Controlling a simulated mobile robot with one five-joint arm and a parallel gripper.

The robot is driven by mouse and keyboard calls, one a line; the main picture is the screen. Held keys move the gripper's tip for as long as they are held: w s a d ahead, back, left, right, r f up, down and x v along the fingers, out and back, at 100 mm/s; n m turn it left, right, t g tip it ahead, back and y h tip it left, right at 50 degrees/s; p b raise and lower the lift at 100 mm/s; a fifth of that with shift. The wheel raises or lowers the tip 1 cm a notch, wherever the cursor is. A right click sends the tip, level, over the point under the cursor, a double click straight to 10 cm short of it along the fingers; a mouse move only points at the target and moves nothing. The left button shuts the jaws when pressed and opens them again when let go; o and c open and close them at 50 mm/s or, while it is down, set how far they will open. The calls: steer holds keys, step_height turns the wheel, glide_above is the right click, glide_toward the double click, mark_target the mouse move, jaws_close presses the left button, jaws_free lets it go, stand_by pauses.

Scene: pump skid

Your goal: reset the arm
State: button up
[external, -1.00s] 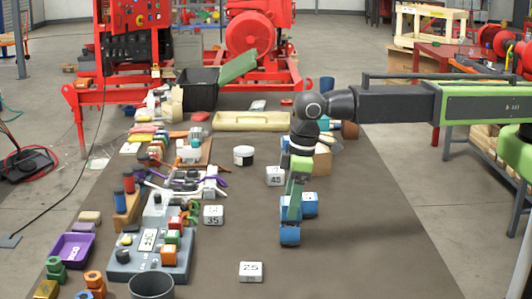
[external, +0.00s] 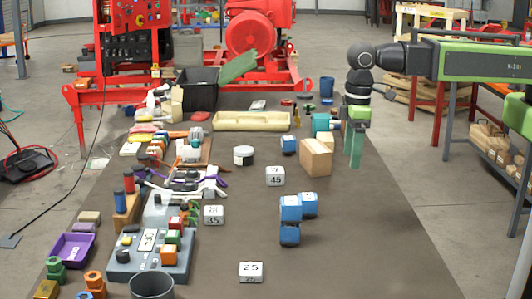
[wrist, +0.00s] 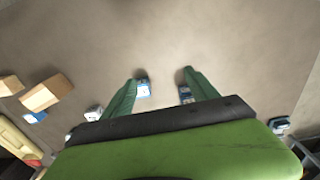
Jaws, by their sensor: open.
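My gripper (external: 355,163) hangs pointing down over the right part of the long table, right of a cardboard box. It is open and holds nothing. In the wrist view its two green fingers (wrist: 162,80) stand apart over bare tabletop, with small blue-and-white pieces near the fingers. In the external view a group of blue blocks, with one block (external: 290,208) at the upper left, another (external: 309,204) beside it and a third (external: 289,236) in front, lies left of and nearer than my gripper.
The cardboard box (external: 315,157) is close left of my gripper. White numbered weights, such as one marked 45 (external: 275,176), stand mid-table. A cream tray (external: 252,121) and a black bin (external: 197,89) are farther back. The table's right front part is clear.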

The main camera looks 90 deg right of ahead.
steer(key=s, duration=0.1)
steer(key=s+d, duration=0.1)
steer(key=s, duration=0.3)
steer(key=shift+d, duration=0.25)
